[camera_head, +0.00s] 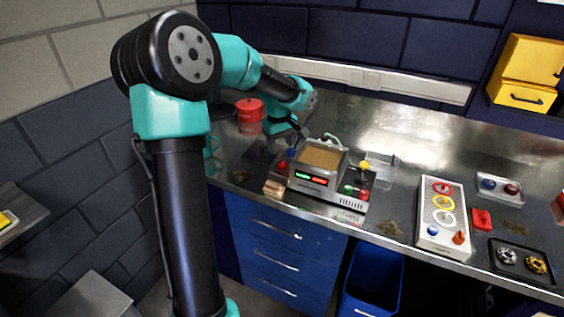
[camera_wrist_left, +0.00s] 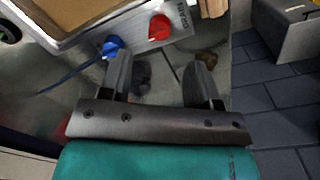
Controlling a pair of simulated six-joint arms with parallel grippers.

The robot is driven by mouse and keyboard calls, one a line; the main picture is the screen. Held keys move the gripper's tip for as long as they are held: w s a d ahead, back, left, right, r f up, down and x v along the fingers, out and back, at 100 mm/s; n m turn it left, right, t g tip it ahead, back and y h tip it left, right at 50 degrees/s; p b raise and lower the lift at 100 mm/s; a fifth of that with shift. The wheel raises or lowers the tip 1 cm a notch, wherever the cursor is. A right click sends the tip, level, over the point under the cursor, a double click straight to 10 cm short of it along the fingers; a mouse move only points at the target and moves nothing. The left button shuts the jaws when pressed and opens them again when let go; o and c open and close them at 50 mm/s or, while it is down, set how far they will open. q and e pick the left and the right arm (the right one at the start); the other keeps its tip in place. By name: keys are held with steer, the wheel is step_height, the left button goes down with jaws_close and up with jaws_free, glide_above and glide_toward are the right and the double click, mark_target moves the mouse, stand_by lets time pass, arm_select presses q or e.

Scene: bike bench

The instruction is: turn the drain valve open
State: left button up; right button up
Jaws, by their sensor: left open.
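On the side of the grey machine (camera_head: 318,184) facing my left gripper are two small valve knobs. The blue knob (camera_head: 292,153) is farther back and the red knob (camera_head: 282,166) nearer the front. The wrist view shows the blue knob (camera_wrist_left: 113,46) by the tip of one finger and the red knob (camera_wrist_left: 160,27) beyond the gap between the fingers. Whether a finger touches the blue knob is unclear. My right gripper is out of view.
A red container (camera_head: 250,112) stands at the back left. A wooden block (camera_head: 274,189) lies at the machine's front left corner. A clear tray (camera_head: 380,168) is right of the machine. A panel with coloured rings (camera_head: 443,205) and a black tray (camera_head: 520,260) lie farther right.

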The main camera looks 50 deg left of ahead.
mark_target(282, 161)
arm_select(q)
steer(key=f, duration=0.7)
steer(key=shift+w+f, duration=0.2)
steer(key=shift+f, duration=0.1)
steer(key=c, duration=0.9)
